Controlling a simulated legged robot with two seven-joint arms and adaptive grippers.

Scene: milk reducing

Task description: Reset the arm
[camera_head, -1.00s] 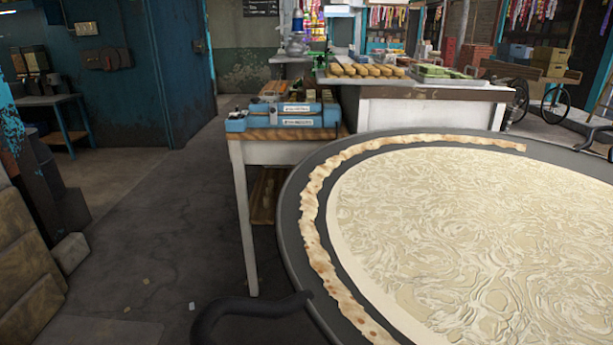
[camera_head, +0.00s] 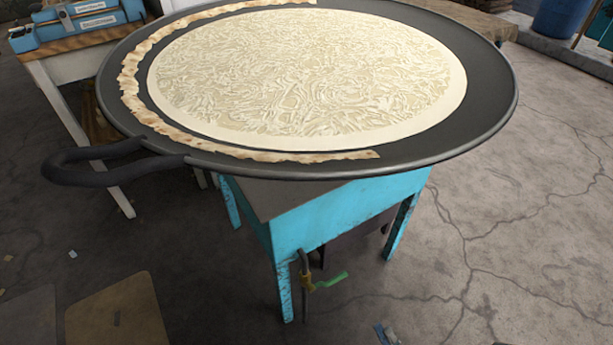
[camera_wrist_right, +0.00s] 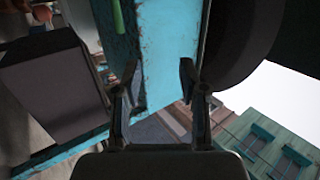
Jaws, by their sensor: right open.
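A large round black pan (camera_head: 480,115) fills the top of the head view. A pale, wrinkled milk layer (camera_head: 310,75) covers its middle, and a browned strip (camera_head: 133,95) curves along its left and near sides. The pan's loop handle (camera_head: 70,172) sticks out to the left. My right gripper (camera_wrist_right: 158,75) shows in the right wrist view with its two fingers apart and nothing between them. A blue surface lies beyond the fingers, and a dark curved shape is at the upper right. My left gripper is out of view.
A turquoise stand (camera_head: 330,212) is under the pan, with a green-levered valve (camera_head: 325,282) at its front. A white table (camera_head: 60,85) with a blue box (camera_head: 75,25) stands at the upper left. Cracked floor (camera_head: 540,230) is open at the right.

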